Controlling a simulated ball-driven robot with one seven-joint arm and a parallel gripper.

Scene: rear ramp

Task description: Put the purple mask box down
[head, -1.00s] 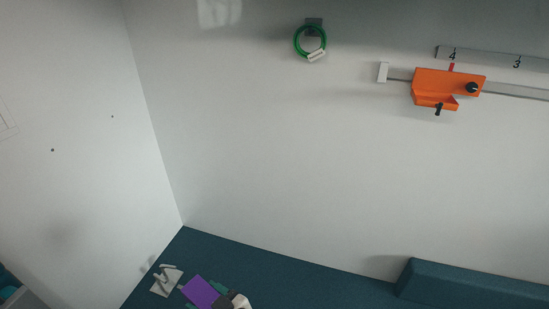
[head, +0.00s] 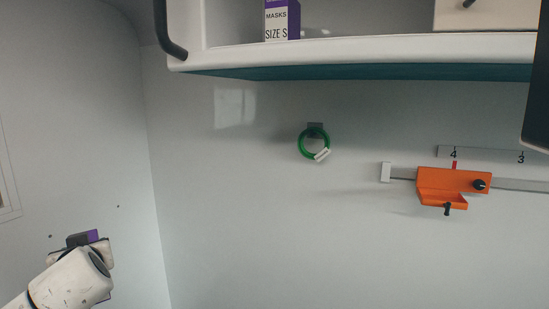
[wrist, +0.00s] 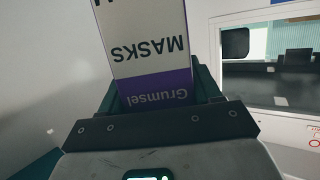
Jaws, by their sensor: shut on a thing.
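The purple mask box (wrist: 153,60) is white and purple, with the words MASKS and Grumsel upside down in the wrist view. My gripper (wrist: 158,88) is shut on it, with a dark finger on each side. In the head view my gripper (head: 82,246) is at the lower left, in front of the left wall. Only small purple parts of the held box (head: 93,236) show there; the rest is hidden behind my gripper. The box is in the air, touching no surface that I can see.
Another mask box (head: 281,20), marked SIZE S, stands on a white shelf (head: 370,52) at the top. A green ring (head: 314,142) hangs below it. An orange holder (head: 454,187) sits on a wall rail at right. The wrist view shows a window (wrist: 270,62) at right.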

